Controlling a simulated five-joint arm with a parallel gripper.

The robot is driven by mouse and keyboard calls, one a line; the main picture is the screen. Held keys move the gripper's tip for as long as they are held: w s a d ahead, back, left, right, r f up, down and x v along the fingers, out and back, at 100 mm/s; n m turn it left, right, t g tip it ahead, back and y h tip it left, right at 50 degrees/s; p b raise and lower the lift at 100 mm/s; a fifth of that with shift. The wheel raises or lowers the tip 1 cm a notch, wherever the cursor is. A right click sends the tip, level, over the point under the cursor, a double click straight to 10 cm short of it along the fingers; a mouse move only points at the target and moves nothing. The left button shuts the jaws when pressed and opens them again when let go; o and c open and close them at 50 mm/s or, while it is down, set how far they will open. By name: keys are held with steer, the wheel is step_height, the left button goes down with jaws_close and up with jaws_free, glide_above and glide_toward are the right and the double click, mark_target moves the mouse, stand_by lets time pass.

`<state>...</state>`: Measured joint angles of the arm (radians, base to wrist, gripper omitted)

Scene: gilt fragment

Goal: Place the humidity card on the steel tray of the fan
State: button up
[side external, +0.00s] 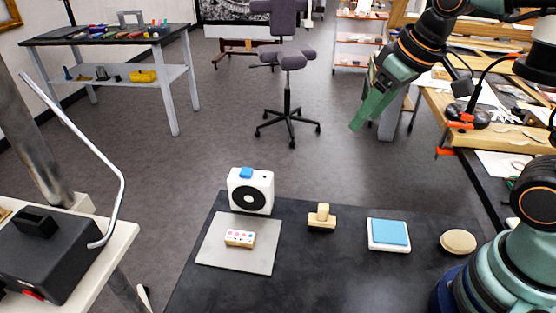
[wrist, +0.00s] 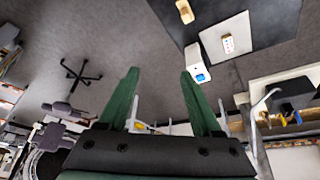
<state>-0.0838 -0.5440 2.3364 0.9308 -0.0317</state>
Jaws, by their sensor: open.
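The humidity card (side external: 240,238), a small white-topped block with tan sides and coloured dots, rests on the steel tray (side external: 265,262), a flat grey plate in front of the fan (side external: 236,190). The fan is a white box with a black round grille and a blue piece on top. The wrist view also shows the card (wrist: 228,44), the tray (wrist: 237,22) and the fan (wrist: 196,50) at upper right. My gripper (side external: 357,128) is raised well above and to the right of them, green, open and empty. Its spread fingers show in the wrist view (wrist: 160,72).
On the dark table, a wooden stamp-like block (side external: 321,218), a white-framed blue pad (side external: 388,235) and a round beige disc (side external: 458,242) stand right of the tray. A black box (side external: 45,255) with a bent metal tube is at left. Dark tabletop is bare between items.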

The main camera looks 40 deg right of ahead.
steer(key=s+d, duration=0.1)
steer(key=s+d+f+m, duration=0.1)
steer(key=s, duration=0.1)
steer(key=shift+d+t, duration=0.3)
steer(key=shift+t, duration=0.1)
steer(key=shift+r, duration=0.1)
stand_by(0.9)
